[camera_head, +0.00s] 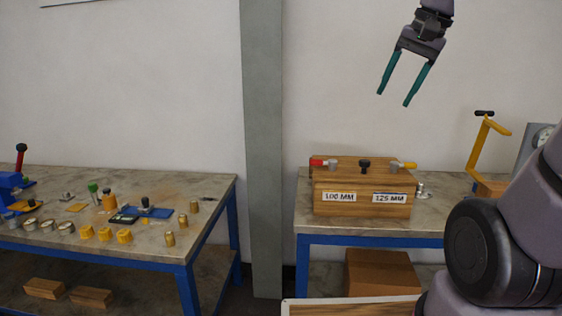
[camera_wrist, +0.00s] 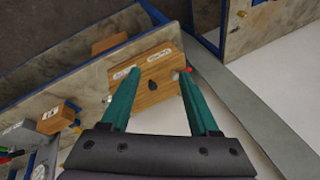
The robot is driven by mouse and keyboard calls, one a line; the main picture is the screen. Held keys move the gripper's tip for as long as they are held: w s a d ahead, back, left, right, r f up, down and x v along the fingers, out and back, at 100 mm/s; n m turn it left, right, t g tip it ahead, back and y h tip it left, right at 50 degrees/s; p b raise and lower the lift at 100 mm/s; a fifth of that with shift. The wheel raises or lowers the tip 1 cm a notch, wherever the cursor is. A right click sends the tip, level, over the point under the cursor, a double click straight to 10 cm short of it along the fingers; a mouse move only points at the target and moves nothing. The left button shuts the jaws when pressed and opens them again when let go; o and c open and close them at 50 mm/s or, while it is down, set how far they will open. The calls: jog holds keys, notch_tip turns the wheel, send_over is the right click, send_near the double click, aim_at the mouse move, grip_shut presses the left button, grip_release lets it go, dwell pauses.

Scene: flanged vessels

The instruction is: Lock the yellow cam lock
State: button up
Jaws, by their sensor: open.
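A wooden box (camera_head: 345,180) stands on the right workbench, with labels reading 100 MM and 125 MM on its front. The yellow cam lock (camera_head: 404,165) is at the right end of its top, above the 125 MM label. Its lever seems to stick out to the right; whether it is locked I cannot tell. My gripper (camera_head: 394,98) is open and empty, high above the box with its fingers pointing down. In the wrist view the box (camera_wrist: 160,92) lies beyond the open fingers, and the left finger covers part of its yellow-lock end.
A red-handled lock (camera_head: 320,162) is at the box's left end and a black knob (camera_head: 365,166) between. A yellow angled stand (camera_head: 482,150) is at right. A grey pillar (camera_head: 262,150) separates this from the left bench (camera_head: 150,245), which holds several small parts.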

jog(key=s+f+n+t, duration=0.2)
jog(key=s+t, duration=0.1)
jog(key=s, duration=0.4)
jog(key=shift+s+f, duration=0.15)
jog(key=shift+s, duration=0.15)
dwell(2.0)
